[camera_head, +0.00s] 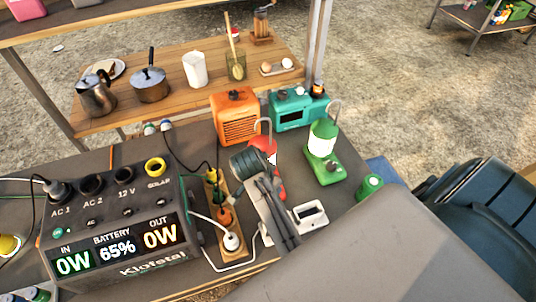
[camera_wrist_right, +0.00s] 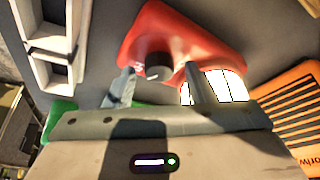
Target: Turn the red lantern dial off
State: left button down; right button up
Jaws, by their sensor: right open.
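The red lantern (camera_head: 264,147) stands on the grey surface in the head view, mostly hidden behind my right wrist. In the right wrist view its red base (camera_wrist_right: 190,40) carries a dark round dial (camera_wrist_right: 153,62) with a small light mark. Its glass (camera_wrist_right: 228,87) looks bright and lit, partly covered by a finger. My right gripper (camera_wrist_right: 158,80) is open, with one finger on each side of the dial in that picture. I cannot tell whether the fingers touch it. My left gripper is not in view.
A lit green lantern (camera_head: 322,140), a green mug (camera_head: 369,186) and a white device (camera_head: 309,214) stand to the right. An orange heater (camera_head: 235,115) and a teal radio (camera_head: 298,108) are behind. A power station (camera_head: 115,225) and a power strip (camera_head: 226,215) are at left.

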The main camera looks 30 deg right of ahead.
jog(key=shift+f, duration=0.2)
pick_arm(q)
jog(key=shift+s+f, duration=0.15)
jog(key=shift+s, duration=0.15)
pick_arm(e)
jog(key=shift+r, duration=0.1)
jog(key=shift+s, duration=0.1)
jog(key=shift+c, duration=0.4)
